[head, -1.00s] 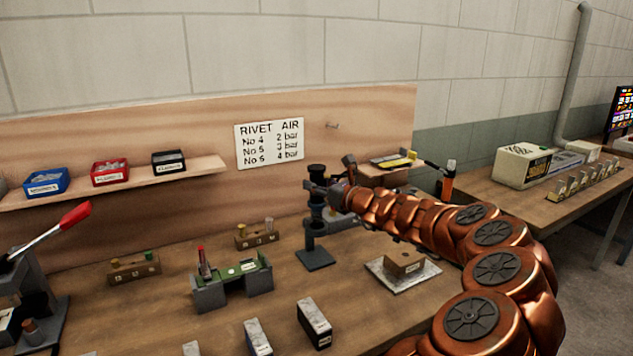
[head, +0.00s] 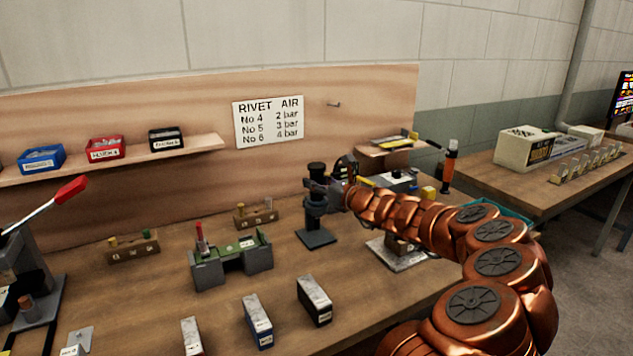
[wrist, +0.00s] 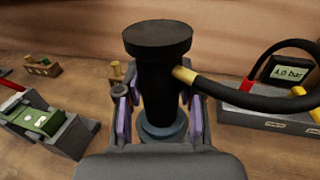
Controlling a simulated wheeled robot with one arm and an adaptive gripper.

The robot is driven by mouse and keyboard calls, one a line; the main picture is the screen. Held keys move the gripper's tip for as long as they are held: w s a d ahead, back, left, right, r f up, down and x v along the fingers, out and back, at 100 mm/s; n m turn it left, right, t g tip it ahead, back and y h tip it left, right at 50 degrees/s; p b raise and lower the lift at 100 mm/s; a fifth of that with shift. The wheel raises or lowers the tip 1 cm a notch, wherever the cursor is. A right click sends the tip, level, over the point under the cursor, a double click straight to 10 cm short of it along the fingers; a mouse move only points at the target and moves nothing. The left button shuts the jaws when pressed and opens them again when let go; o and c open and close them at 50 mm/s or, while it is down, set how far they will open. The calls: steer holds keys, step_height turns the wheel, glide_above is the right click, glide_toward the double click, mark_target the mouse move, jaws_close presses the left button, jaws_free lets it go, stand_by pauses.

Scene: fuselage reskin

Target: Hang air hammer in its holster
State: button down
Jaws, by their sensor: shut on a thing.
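The air hammer is a dark upright cylinder with a wide black cap (head: 316,169); in the wrist view (wrist: 158,70) a black hose with a brass fitting leaves its right side. My gripper (head: 322,187) is shut around its body; in the wrist view its purple-padded fingers (wrist: 160,102) flank it. The holster appears to be the blue-grey stand (head: 316,225) on a square base, directly below the hammer. A blue-grey ring (wrist: 165,131) surrounds the hammer's lower part in the wrist view. Whether the hammer is seated in it, I cannot tell.
A green-topped fixture (head: 232,260) stands left of the stand. A grey unit with a pressure display (wrist: 288,70) and red handle is at right in the wrist view. Labelled blocks (head: 314,300) stand in front. The wooden backboard (head: 370,110) rises behind.

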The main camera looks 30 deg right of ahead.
steer(key=shift+r, duration=0.1)
steer(key=c, duration=0.6)
jaws_free()
steer(key=shift+c, duration=0.2)
steer(key=shift+s, duration=0.15)
steer(key=shift+s+d, duration=0.2)
steer(key=shift+s, duration=0.45)
steer(key=s+d, duration=0.1)
steer(key=s, duration=0.9)
steer(key=shift+s+d+r, duration=0.15)
steer(key=shift+d, duration=0.2)
